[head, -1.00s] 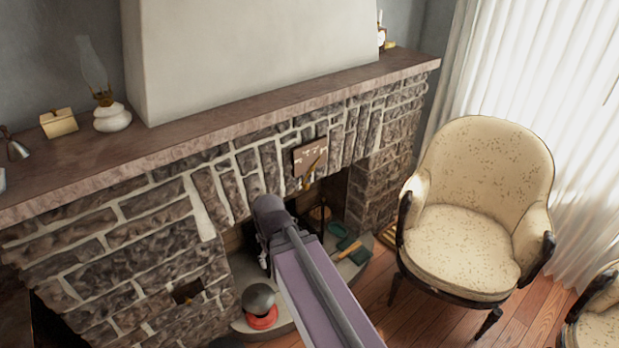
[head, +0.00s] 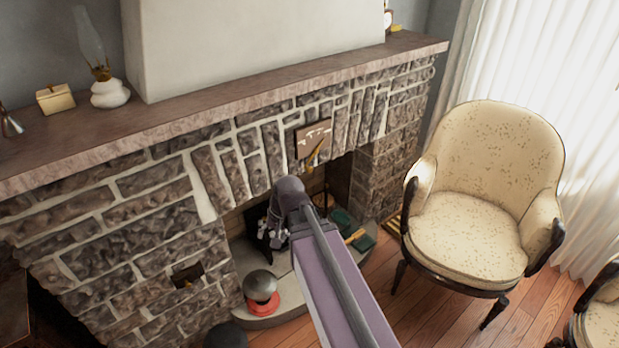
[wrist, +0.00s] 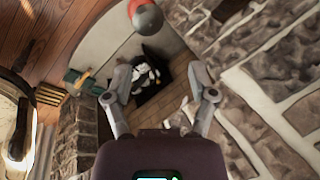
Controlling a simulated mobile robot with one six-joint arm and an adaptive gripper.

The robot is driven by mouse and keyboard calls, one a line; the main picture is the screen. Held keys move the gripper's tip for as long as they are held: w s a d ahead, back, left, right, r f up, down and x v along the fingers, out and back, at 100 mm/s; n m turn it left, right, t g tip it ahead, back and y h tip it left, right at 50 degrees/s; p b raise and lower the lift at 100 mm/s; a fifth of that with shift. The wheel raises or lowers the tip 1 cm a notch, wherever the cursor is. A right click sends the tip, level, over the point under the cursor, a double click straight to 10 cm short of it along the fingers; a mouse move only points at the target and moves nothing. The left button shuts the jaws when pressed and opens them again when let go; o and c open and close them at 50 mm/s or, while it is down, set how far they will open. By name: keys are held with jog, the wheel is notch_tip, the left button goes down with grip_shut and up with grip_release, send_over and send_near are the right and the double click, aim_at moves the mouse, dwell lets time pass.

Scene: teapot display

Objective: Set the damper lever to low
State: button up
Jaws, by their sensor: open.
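The damper lever (head: 314,154) is a thin brass handle on a brown plate (head: 313,139) with pale markings, on the stone front above the fireplace opening. The lever slants, its upper end to the right; the markings are too small to read. My gripper (head: 268,228) is in front of the opening, below and left of the lever, and apart from it. In the wrist view my gripper (wrist: 160,82) has its two fingers spread with nothing between them. I cannot make out the lever in the wrist view.
The firebox and curved hearth (head: 285,308) lie below my gripper. A grey-and-red round object (head: 261,287) and green items (head: 350,228) are on the hearth. The stone mantel (head: 230,88) juts out above. A cream armchair (head: 470,215) stands at right.

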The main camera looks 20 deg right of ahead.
jog(key=w+d+f+m+t+y+b, duration=0.3)
jog(key=w+f+m+b, duration=0.1)
jog(key=w+m+b, duration=0.25)
jog(key=m+t+h+b, duration=0.2)
jog(key=m+t+b, duration=1.2)
jog(key=m, duration=0.8)
send_near(311, 171)
jog(key=s+d+r+g+b, duration=0.1)
jog(key=s+g+b, duration=0.1)
jog(key=s, duration=0.1)
jog(key=shift+r, duration=0.15)
jog(key=shift+w, duration=0.2)
jog(key=x, duration=1.3)
jog(key=shift+w+a+r, duration=0.2)
jog(key=shift+w+r, duration=0.05)
jog(key=shift+w, duration=0.05)
grip_shut()
